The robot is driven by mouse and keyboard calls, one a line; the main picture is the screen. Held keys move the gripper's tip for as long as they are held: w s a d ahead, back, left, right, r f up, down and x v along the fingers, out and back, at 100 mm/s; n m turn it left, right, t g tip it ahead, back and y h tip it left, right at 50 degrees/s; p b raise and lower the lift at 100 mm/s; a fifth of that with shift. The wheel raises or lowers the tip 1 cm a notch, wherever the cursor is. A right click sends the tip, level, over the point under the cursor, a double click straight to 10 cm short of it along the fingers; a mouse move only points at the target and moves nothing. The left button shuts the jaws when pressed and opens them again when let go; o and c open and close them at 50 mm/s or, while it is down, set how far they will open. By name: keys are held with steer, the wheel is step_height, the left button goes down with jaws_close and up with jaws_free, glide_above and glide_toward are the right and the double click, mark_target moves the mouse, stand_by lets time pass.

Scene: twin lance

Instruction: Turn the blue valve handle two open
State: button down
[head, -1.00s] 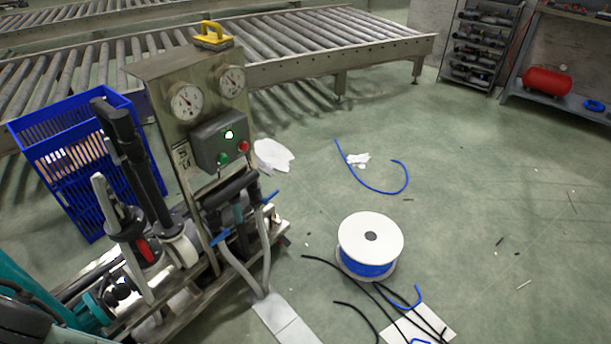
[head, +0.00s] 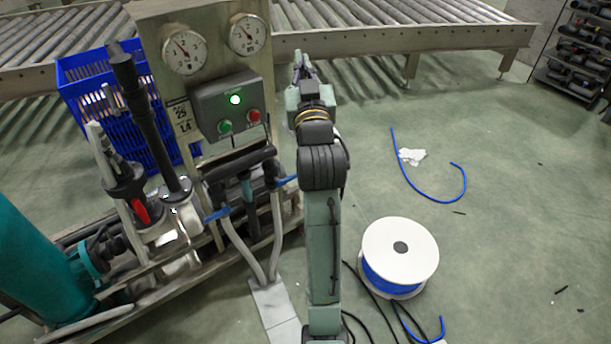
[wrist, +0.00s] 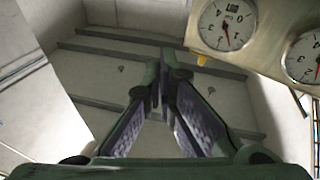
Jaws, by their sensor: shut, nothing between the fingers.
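Two small blue valve handles show in the head view on the lower front of the steel machine. One handle (head: 217,214) is at the left of the black hose section, the other (head: 287,181) at its right, partly close behind my arm. Which of them is number two I cannot tell. My gripper (head: 299,60) is raised to the right of the gauge panel, well above both handles. In the wrist view my gripper (wrist: 160,75) has its fingers converging to a shut tip with nothing held. No valve handle shows in the wrist view.
The panel carries two gauges (head: 184,52) and a control box (head: 229,107) with a lit green lamp. Grey hoses (head: 275,235) run down to the floor. A blue cable spool (head: 400,250) stands at the right. A blue crate (head: 80,75) is behind the machine.

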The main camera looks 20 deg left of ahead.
steer(key=w+d+f+g+h+b, duration=0.1)
steer(key=w+d+f+g, duration=0.2)
steer(key=f, duration=0.6)
steer(key=w+d+f+g+h+b, duration=0.15)
steer(key=w+d+f, duration=0.25)
steer(key=f, duration=0.6)
steer(key=w+a+f+n+g+y, duration=0.1)
steer(key=a+f+g, duration=0.1)
steer(key=a+f, duration=0.2)
steer(key=w+a+f+n+g+y+p, duration=0.1)
steer(key=a+f, duration=0.4)
steer(key=f, duration=0.5)
steer(key=w+a+f+n+g+y, duration=0.2)
steer(key=w+a+f+n+g, duration=0.1)
steer(key=f, duration=0.4)
steer(key=shift+a+f+g, duration=0.35)
steer(key=shift+a+f, duration=0.05)
steer(key=shift+a, duration=0.25)
